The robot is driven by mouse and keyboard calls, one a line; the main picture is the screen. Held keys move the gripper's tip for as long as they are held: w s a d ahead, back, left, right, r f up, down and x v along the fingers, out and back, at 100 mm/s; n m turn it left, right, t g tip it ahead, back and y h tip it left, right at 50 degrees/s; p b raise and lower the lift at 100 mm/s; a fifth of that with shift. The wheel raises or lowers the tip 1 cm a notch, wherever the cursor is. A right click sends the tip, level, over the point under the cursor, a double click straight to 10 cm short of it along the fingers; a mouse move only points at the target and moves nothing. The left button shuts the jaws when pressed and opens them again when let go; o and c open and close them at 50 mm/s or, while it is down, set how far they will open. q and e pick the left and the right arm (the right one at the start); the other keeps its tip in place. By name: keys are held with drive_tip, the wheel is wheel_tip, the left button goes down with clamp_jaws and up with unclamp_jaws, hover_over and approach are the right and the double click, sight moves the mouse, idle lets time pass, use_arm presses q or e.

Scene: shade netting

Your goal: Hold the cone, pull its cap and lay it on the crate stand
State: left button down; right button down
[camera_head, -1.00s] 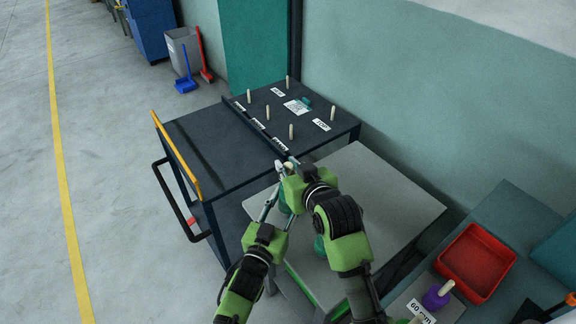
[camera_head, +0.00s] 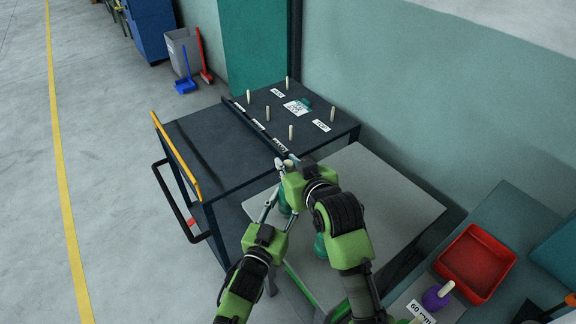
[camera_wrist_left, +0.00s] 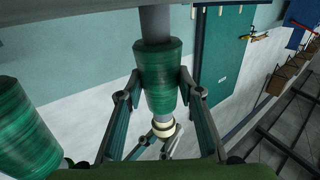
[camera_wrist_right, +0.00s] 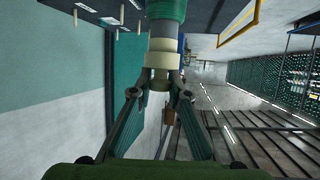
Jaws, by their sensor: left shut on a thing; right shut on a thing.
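The green cone (camera_wrist_left: 160,78), wound on a grey tube, is held between the fingers of my left gripper (camera_wrist_left: 160,88). It shows partly in the head view (camera_head: 285,206) over the grey table. The cream cap (camera_wrist_right: 160,58) is at the end of the tube, with a short length of grey tube visible between it and the green winding. My right gripper (camera_wrist_right: 158,88) is shut on the cap's end. In the head view my right gripper (camera_head: 285,166) hides most of the cap. The stand (camera_head: 505,211) with the red crate is at the lower right.
The red crate (camera_head: 475,262) and a purple cone (camera_head: 436,298) are on that stand. Another green cone (camera_head: 320,246) stands on the grey table (camera_head: 395,205), close to my right arm. The dark cart (camera_head: 205,143) behind has several upright pegs and labels.

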sight(288, 163)
drive_tip(key=shift+r, duration=0.6)
drive_tip(key=shift+r, duration=0.1)
drive_tip(key=shift+r, duration=1.9)
use_arm(q)
drive_tip(key=c, duration=1.4)
unclamp_jaws()
drive_tip(key=shift+o, duration=0.2)
